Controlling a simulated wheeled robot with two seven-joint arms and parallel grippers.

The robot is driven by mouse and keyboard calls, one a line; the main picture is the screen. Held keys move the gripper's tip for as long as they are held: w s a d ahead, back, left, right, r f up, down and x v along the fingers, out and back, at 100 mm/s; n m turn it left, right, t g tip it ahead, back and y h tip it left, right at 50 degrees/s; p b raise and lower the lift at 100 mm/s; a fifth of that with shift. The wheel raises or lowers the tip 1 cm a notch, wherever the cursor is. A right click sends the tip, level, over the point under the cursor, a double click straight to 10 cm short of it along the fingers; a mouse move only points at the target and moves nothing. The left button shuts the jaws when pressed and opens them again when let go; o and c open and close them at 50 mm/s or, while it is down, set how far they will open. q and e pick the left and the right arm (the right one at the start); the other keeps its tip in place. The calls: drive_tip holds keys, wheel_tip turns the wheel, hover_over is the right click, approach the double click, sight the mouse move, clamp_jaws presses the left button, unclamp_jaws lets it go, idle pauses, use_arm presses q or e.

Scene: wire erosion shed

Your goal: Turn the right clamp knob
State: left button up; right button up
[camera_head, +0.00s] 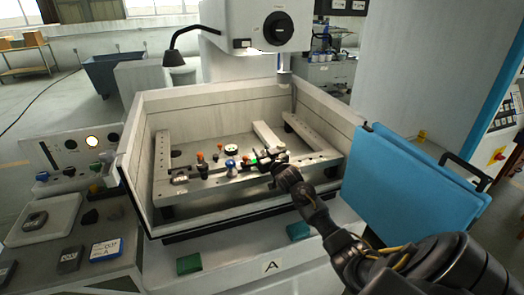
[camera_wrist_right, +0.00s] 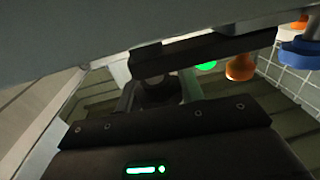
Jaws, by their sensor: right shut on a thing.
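My right gripper (camera_head: 268,160) reaches in from the lower right over the front rail (camera_head: 212,185) inside the machine's white tank. In the right wrist view its two dark jaws lie above and below a dark, round, knob-like thing (camera_wrist_right: 154,92). The right gripper is shut on this thing, which I take to be the right clamp knob. The jaws hide much of it, and how far it is turned cannot be told. In the head view the gripper covers it. My left gripper is not in view.
A blue knob (camera_head: 230,167) and an orange-topped part (camera_head: 200,158) stand left of the gripper on the rail. The tank's front wall (camera_head: 225,212) lies under my forearm. A blue panel (camera_head: 415,180) stands at the right. A machine head (camera_head: 262,24) hangs above.

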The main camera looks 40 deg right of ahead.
drive_tip(key=o, duration=1)
drive_tip(key=b+v, duration=0.2)
drive_tip(key=v, duration=0.8)
drive_tip(key=shift+s+a, duration=0.1)
drive_tip(key=shift+s, duration=0.25)
